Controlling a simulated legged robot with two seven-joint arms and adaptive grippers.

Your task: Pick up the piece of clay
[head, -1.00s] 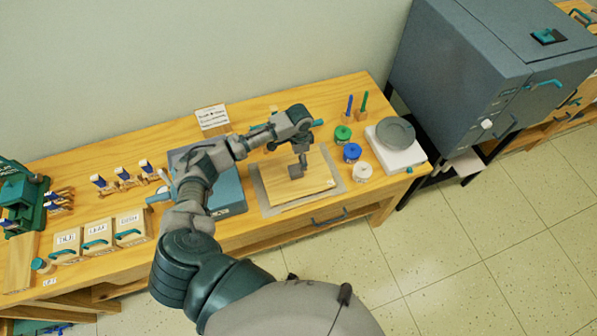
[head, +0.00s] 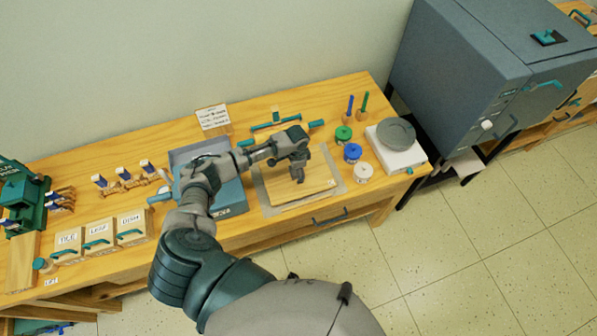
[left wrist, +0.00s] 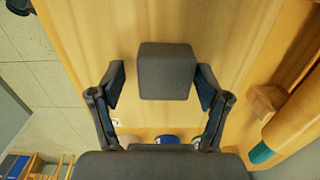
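The clay is a dark grey block (left wrist: 166,70) on the wooden board, seen in the left wrist view between my gripper's two fingers. My left gripper (left wrist: 160,85) is open around it. A gap shows between the left finger and the block; the right finger is very close to it, and I cannot tell if they touch. In the head view my left gripper (head: 298,178) is low over the wooden board (head: 270,195), and it mostly hides the clay. My right gripper is not in view.
Green (head: 343,133), blue (head: 352,152) and white (head: 362,171) jars stand right of the board. A scale (head: 412,155) is beyond them. A rolling pin (head: 275,124) lies behind. A grey-blue tray (head: 231,198) is at the left.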

